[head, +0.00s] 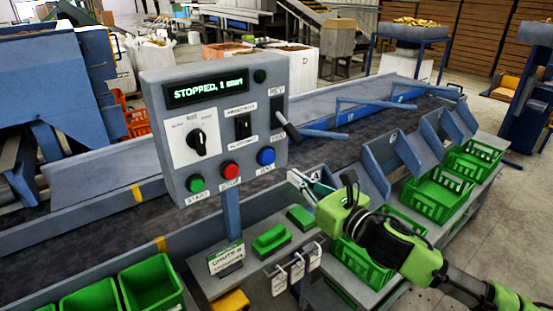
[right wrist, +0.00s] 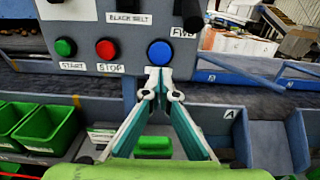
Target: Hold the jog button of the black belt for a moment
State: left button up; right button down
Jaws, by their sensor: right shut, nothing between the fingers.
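The grey control box (head: 215,100) stands on a post and its display reads "STOPPED", with smaller text after it. A blue button (head: 266,156) sits at the lower right of its face; its small label is hard to read. The blue button (right wrist: 160,53) also shows in the right wrist view, below a "BLACK BELT" label (right wrist: 128,18). My right gripper (head: 294,177) is shut and empty, with its tips right of and below the blue button. In the right wrist view its tips (right wrist: 159,82) appear just under the button; contact cannot be told. My left gripper is not in view.
A green start button (head: 195,184) and red stop button (head: 230,171) sit left of the blue one. A lever (head: 285,118) juts from the box's right side. The dark belt (head: 340,145) runs behind. Green crates (head: 152,285) and hanging tags (head: 298,268) are below.

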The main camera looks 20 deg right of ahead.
aim_at(269, 159)
jog(key=p+x, duration=0.2)
jog(key=x, duration=0.5)
jog(key=shift+w+a+p, duration=0.25)
jog(key=shift+w+p, duration=0.15)
jog(key=shift+w, duration=0.2)
jog(key=shift+f, duration=0.1)
